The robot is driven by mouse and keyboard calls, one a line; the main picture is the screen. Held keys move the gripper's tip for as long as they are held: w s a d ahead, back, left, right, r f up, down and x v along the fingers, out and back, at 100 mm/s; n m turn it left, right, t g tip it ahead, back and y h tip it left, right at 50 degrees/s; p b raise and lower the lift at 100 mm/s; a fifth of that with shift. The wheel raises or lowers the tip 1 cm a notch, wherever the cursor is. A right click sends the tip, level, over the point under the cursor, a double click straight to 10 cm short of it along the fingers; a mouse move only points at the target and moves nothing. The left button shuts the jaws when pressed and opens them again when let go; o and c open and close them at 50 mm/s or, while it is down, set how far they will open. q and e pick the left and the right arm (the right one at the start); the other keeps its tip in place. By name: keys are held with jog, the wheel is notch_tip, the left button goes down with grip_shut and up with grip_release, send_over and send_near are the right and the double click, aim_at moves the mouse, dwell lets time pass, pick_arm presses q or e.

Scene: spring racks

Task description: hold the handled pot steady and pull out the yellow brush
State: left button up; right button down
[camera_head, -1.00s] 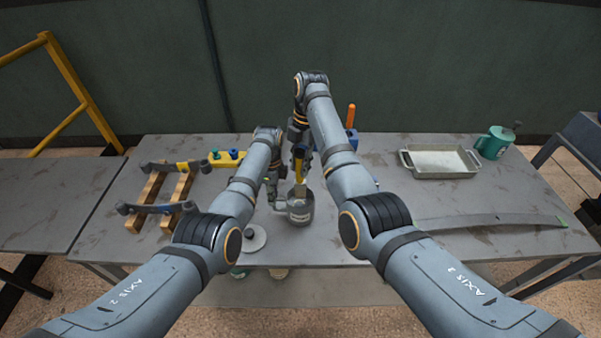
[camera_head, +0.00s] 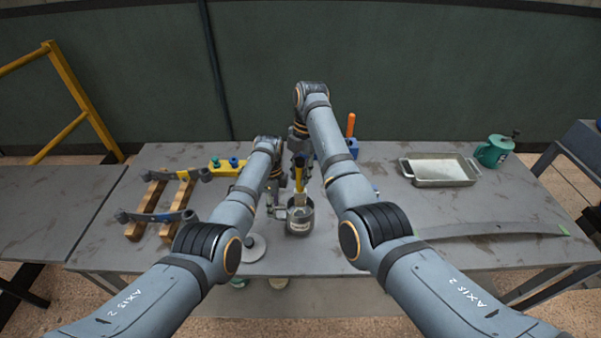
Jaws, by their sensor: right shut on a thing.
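The handled pot (camera_head: 300,225) is a small grey pot standing upright on the table in front of me, its handle on the left side. The yellow brush (camera_head: 299,180) stands nearly upright at the pot, its lower end at or inside the mouth; how deep it sits is unclear. My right gripper (camera_head: 300,162) reaches down from above and is shut on the upper part of the brush. My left gripper (camera_head: 279,211) is at the pot's left side by the handle. Its fingers are small and partly hidden by my arm, so I cannot tell whether they grip the handle.
Left are a wooden rack (camera_head: 160,205) with dark bars and a yellow block (camera_head: 225,168). A round grey disc (camera_head: 252,248) lies near the front edge. Right are a metal tray (camera_head: 440,181), a green can (camera_head: 494,152) and a long flat strip (camera_head: 490,229).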

pick_arm(q)
notch_tip(320, 180, up, 7)
jog(key=shift+w+r, duration=0.2)
jog(key=shift+w, duration=0.15)
dwell(0.3)
jog(key=shift+r, duration=0.1)
pick_arm(e)
jog(key=shift+r, duration=0.15)
